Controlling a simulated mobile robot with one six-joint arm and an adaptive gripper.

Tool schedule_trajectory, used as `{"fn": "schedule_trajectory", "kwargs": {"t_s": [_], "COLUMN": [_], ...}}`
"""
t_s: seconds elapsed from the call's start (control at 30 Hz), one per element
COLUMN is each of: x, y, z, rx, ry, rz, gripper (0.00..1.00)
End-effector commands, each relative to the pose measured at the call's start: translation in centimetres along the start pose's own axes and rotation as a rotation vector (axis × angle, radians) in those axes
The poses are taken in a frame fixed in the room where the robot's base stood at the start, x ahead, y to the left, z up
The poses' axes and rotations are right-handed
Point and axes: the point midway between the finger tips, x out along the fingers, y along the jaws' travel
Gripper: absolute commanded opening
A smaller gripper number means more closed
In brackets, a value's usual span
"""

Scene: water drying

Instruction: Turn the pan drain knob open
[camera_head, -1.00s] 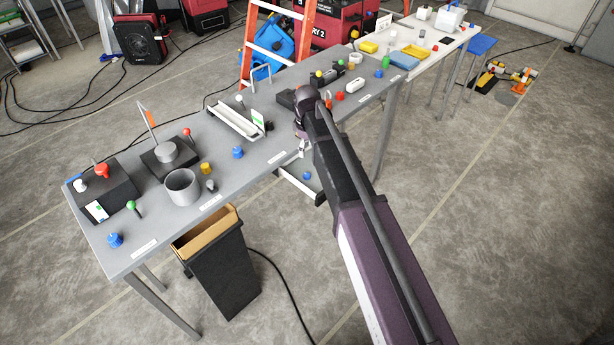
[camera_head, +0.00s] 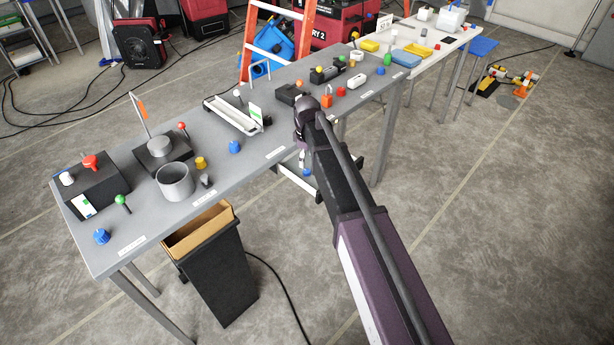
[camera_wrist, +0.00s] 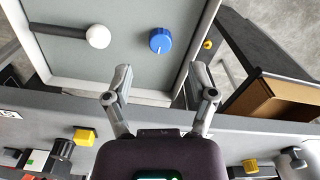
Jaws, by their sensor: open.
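A blue knob (camera_wrist: 160,41) with a white pointer line stands on the grey floor of a shallow, light-rimmed pan (camera_wrist: 118,60) in the wrist view. A white ball-ended lever (camera_wrist: 98,36) is to its left. My gripper (camera_wrist: 160,74) is open and empty; its two fingers are spread below the knob in the picture, one to each side, not touching it. In the head view the pan (camera_head: 298,179) sits low under the table's front edge, and the blue knob (camera_head: 307,172) shows only small. My arm hides most of the gripper there.
The grey table (camera_head: 222,160) above carries several knobs, levers and boxes, including a grey cup (camera_head: 174,182). A black bin (camera_head: 222,270) stands under its left part and also shows at the right of the wrist view (camera_wrist: 275,98). Open floor lies to the right.

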Motion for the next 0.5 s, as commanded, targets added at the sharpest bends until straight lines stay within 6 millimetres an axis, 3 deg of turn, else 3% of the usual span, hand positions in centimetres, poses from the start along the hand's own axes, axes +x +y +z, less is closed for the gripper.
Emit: {"fn": "schedule_trajectory", "kwargs": {"t_s": [0.5], "x": [4.4], "y": [0.0], "z": [0.0], "rx": [0.000], "ry": [0.000], "rz": [0.000], "gripper": [0.73]}}
